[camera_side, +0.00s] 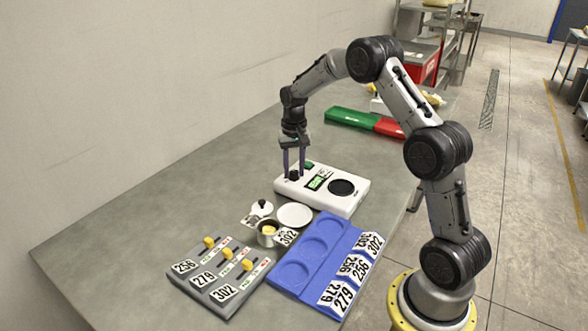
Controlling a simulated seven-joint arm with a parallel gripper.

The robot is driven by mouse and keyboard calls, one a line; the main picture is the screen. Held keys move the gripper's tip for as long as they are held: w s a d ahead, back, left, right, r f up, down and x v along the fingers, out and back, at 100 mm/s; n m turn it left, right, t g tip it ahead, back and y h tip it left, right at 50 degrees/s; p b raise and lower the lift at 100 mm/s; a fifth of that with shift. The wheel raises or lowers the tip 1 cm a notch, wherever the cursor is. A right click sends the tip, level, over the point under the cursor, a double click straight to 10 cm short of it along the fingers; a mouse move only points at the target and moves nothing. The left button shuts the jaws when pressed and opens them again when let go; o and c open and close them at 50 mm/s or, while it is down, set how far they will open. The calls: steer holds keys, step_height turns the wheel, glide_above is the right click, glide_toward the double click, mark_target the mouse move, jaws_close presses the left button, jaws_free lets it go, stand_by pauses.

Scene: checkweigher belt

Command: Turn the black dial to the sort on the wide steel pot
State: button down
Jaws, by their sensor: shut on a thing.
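The black dial (294,176) is on the left end of a white console (335,203). My gripper (293,173) points down from above, its fingers on either side of the dial and shut on it. The dial's pointer and markings are too small to read. The console also has a lit green display (319,180), a green part behind it and a black disc (342,187). The steel pot (266,240) stands in front of the console with something yellow inside. A white tag (286,236) reading 302 is at its right side.
A lid (261,208) and white plate (295,215) lie by the pot. A grey panel (205,285) has yellow knobs and labels 256, 279, 302. A blue tray (297,284) with round recesses and number cards is in front. A green and red bin (365,122) is behind.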

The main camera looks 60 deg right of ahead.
mark_target(294, 171)
steer(key=shift+r, duration=0.1)
steer(key=c, duration=0.5)
jaws_free()
step_height(294, 171, up, 14)
stand_by(0.3)
